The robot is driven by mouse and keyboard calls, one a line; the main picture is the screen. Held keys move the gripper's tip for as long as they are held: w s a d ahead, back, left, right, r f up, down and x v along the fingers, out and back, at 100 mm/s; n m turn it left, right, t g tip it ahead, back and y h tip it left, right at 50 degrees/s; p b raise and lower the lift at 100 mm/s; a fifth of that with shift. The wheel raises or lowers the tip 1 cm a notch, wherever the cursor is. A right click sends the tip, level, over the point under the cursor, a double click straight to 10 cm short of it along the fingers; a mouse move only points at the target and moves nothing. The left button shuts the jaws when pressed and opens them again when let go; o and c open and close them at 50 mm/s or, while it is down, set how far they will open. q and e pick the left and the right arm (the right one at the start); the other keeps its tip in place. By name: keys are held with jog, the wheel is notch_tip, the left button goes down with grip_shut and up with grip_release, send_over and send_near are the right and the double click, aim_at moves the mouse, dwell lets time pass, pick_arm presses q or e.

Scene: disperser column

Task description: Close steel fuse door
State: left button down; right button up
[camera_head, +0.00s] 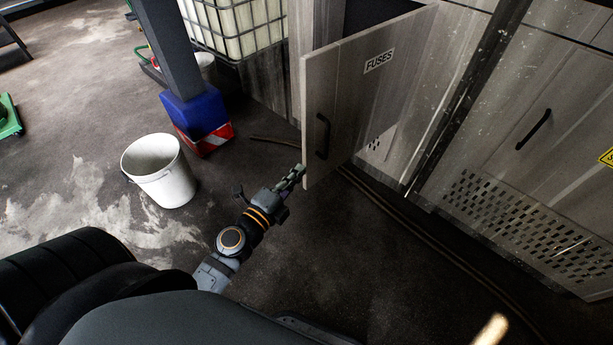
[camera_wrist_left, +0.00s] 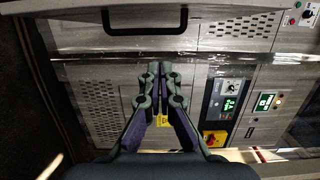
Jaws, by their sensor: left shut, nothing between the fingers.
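The steel fuse door (camera_head: 345,105) stands open in the head view, swung out from its cabinet, with a "FUSES" label and a black handle (camera_head: 322,136) on its outer face. My left gripper (camera_head: 297,172) is at the door's lower free edge, just below and left of the handle. Its tips are close to that edge; I cannot tell whether they touch. In the left wrist view the left gripper (camera_wrist_left: 158,72) is shut and empty, its fingers together. A black handle (camera_wrist_left: 147,29) crosses the top of that view. My right gripper is not in view.
A white bucket (camera_head: 163,178) stands on the floor to the left. A post with a blue and red-white base (camera_head: 196,112) is behind it. A closed cabinet door (camera_head: 545,150) is at the right. A cable (camera_head: 420,238) runs along the floor. The floor below the door is mostly clear.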

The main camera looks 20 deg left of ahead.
aim_at(308, 140)
pick_arm(q)
jog(key=w+p, duration=0.1)
jog(key=w, duration=0.6)
jog(key=w+p, duration=0.1)
jog(key=w, duration=0.3)
jog(key=shift+w+a+p, duration=0.3)
jog(key=shift+w+a, duration=0.05)
jog(key=shift+a, duration=0.05)
jog(key=shift+w+a+r, duration=0.1)
jog(key=shift+w+a, duration=0.1)
jog(key=shift+a, duration=0.25)
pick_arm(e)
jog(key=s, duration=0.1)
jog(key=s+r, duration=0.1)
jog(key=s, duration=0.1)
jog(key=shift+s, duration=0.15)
pick_arm(q)
jog(key=shift+a, duration=0.1)
